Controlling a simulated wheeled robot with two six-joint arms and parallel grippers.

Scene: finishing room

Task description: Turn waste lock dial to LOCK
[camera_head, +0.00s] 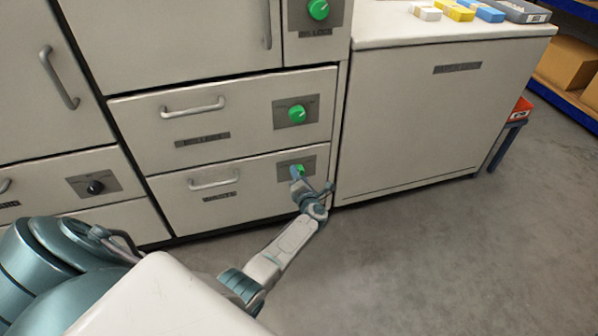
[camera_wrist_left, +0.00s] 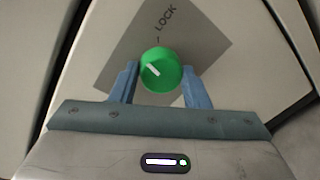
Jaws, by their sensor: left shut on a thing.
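A green dial (camera_wrist_left: 160,69) with a white pointer mark sits on a grey plate (camera_wrist_left: 205,48) marked LOCK, with a small red tick above the dial. The white mark slants to the upper left in the left wrist view and is not in line with the tick. In the head view the dial (camera_head: 300,168) is on the lower drawer (camera_head: 258,195), partly hidden by my left gripper (camera_head: 311,184). My left gripper's blue fingers stand on either side of the dial, shut on it. The drawer's label is too blurred to read. My right gripper is not in view.
Another green dial (camera_head: 297,114) is on the drawer above, and one (camera_head: 318,9) is higher up. A black dial (camera_head: 95,187) is at the left. Handles (camera_head: 214,183) stick out from the drawers. A white cabinet (camera_head: 430,120) stands at the right. The grey floor (camera_head: 450,260) in front is clear.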

